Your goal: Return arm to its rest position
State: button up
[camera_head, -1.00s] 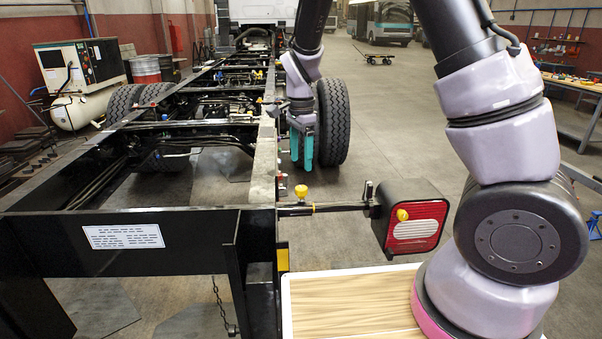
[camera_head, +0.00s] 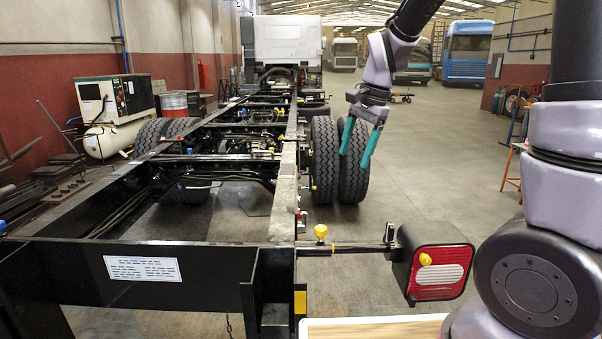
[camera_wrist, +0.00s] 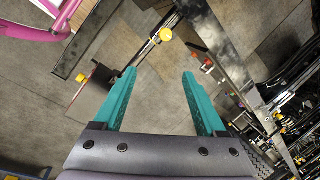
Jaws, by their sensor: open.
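My gripper (camera_head: 359,145) has two teal fingers that are spread apart with nothing between them. In the head view it hangs in the air in front of the right rear tyres (camera_head: 338,160), to the right of the black truck chassis (camera_head: 290,190). In the wrist view my gripper (camera_wrist: 160,72) is open over the grey floor (camera_wrist: 165,100). My arm's purple and black links fill the right side of the head view.
A red and white tail light (camera_head: 439,273) sticks out on a bar with a yellow cap (camera_head: 321,231). A wooden-topped surface (camera_head: 375,329) shows at the bottom. A compressor (camera_head: 115,110) stands at the left wall. Floor right of the tyres is clear.

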jog(key=s+d+r+n+t, duration=0.5)
jog(key=s+d+r, duration=0.6)
jog(key=s, duration=0.4)
jog(key=shift+s+r+n+t, duration=0.25)
jog(key=shift+r+n+t, duration=0.15)
jog(key=shift+r+n, duration=0.1)
